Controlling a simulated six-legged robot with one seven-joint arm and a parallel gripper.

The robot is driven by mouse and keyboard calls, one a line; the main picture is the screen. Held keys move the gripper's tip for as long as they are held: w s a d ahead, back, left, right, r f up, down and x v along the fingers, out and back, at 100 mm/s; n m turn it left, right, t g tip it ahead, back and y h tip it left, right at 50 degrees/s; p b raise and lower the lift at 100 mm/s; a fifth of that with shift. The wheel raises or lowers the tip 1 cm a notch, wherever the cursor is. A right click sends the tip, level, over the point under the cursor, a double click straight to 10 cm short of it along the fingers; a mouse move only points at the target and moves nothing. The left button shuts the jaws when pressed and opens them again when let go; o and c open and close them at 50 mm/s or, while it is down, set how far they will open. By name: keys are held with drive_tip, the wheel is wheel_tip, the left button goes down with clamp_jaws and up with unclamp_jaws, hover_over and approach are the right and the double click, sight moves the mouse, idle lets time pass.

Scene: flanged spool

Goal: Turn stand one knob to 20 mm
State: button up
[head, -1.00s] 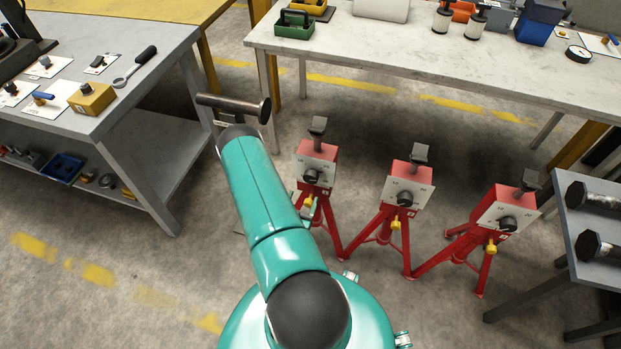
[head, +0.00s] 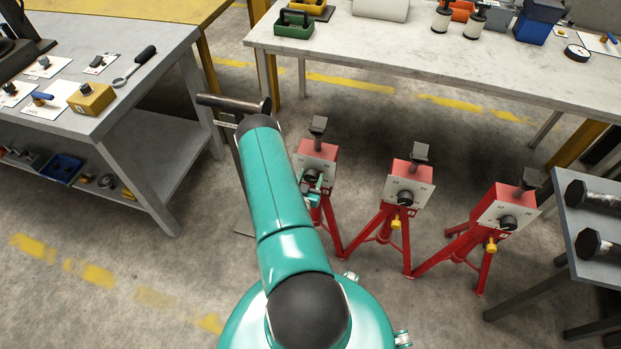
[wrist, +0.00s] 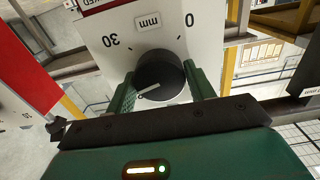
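The leftmost red stand (head: 317,152) has a pale dial face and a black knob (head: 311,175). In the wrist view the dial plate (wrist: 105,22) appears upside down, with 30 at left, 0 at right and mm between. The round black knob (wrist: 160,70) fills the middle, and its white line points to the lower left, away from the numbers. My gripper (wrist: 160,85) has one green finger on each side of the knob, very close to its rim. Whether they press on it I cannot tell. In the head view my gripper (head: 313,187) partly covers the stand's front.
Two similar red stands, one in the middle (head: 409,172) and one at right (head: 507,205), stand nearby. A grey workbench (head: 150,65) is at left, a long table (head: 400,50) behind, and a small table (head: 565,225) with dark spools at right.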

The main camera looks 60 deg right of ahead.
drive_tip(key=c, duration=0.5)
drive_tip(key=shift+n, duration=0.4)
drive_tip(key=shift+w+n, duration=0.15)
drive_tip(key=shift+n, duration=2.35)
drive_tip(key=o, duration=1)
